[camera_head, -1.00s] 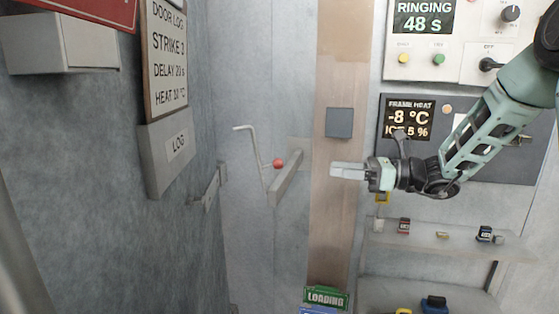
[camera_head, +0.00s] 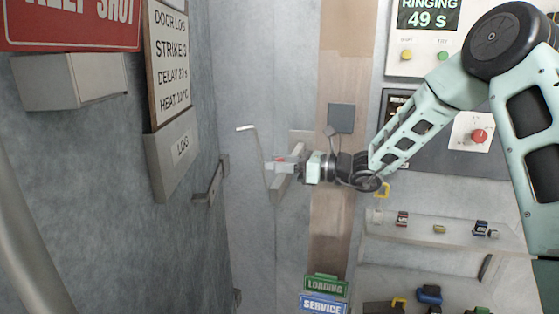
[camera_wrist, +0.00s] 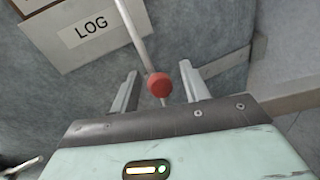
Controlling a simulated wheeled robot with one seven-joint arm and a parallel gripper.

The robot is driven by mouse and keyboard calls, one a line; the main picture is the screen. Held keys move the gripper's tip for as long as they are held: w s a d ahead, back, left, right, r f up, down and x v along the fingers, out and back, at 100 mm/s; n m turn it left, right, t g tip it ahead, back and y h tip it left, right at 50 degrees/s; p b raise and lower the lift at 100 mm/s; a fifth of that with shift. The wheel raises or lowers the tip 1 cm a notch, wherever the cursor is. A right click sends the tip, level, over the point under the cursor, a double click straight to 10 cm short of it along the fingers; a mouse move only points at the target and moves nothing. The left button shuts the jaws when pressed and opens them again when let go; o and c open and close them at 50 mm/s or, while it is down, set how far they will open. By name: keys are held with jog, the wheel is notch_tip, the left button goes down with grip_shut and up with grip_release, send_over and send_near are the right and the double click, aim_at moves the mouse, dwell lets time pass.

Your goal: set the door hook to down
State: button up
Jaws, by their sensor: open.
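The door hook (camera_head: 257,145) is a thin pale bent rod, standing roughly upright with its top end bent to the left. Its red knob (camera_wrist: 159,85) shows clearly in the wrist view, between the two fingers and apart from both. In the head view the fingers largely cover the knob. My gripper (camera_head: 278,166) is open and reaches in from the right at the rod's lower half. In the wrist view my gripper (camera_wrist: 160,84) straddles the knob and rod. A grey bar-like bracket (camera_head: 284,187) lies below the fingers; the rod's lower end is partly hidden.
A grey wall bracket (camera_head: 212,184) sits left of the hook. A LOG box (camera_head: 170,158) and a grey box (camera_head: 75,80) stick out from the left wall. A shelf (camera_head: 400,235) with small items is at the right, below my arm. Signs (camera_head: 325,287) hang low in the middle.

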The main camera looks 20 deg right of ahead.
grip_shut()
